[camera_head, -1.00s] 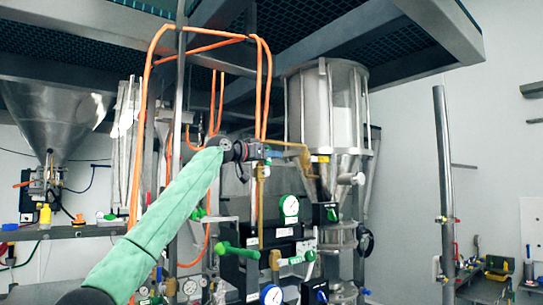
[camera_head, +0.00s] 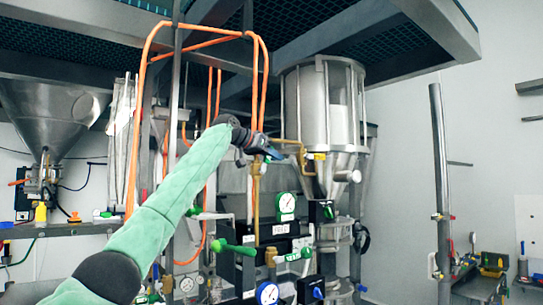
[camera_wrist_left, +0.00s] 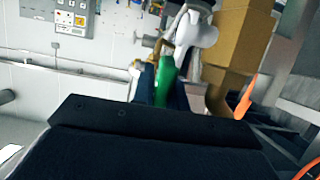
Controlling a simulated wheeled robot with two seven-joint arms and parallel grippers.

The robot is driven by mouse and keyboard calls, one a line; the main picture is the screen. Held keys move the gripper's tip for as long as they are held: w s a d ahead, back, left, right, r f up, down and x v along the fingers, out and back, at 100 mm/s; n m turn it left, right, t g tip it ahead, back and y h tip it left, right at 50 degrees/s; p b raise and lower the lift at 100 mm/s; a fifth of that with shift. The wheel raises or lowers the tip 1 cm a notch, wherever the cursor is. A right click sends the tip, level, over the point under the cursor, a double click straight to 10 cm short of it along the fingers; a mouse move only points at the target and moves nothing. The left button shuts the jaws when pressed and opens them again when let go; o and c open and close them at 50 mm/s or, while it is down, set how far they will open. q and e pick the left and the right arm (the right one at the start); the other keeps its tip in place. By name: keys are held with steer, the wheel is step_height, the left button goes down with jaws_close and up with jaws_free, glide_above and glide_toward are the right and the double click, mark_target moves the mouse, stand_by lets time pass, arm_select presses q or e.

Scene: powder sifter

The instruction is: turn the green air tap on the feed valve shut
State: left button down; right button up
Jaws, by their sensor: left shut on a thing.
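The green air tap (camera_wrist_left: 166,76) shows in the left wrist view as a green handle between my two dark fingers, with a white body and a brass fitting just beyond it. My left gripper (camera_wrist_left: 163,92) is shut on the green handle. In the head view my left gripper (camera_head: 274,153) is at the end of the green-sleeved arm, beside a brass pipe (camera_head: 299,148) left of the steel hopper. There the gripper hides the tap. How far the tap is turned cannot be told. My right gripper is not in view.
The steel hopper (camera_head: 325,110) stands just right of the gripper. Orange hoses (camera_head: 262,85) hang on a frame close by the arm. Gauges (camera_head: 286,204) and a green-handled valve (camera_head: 238,249) sit below. A grey post (camera_head: 440,180) stands at the right, with open space before it.

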arm_select(q)
steer(key=shift+r, duration=0.1)
steer(key=c, duration=1.4)
jaws_free()
steer(key=shift+w+d, duration=0.1)
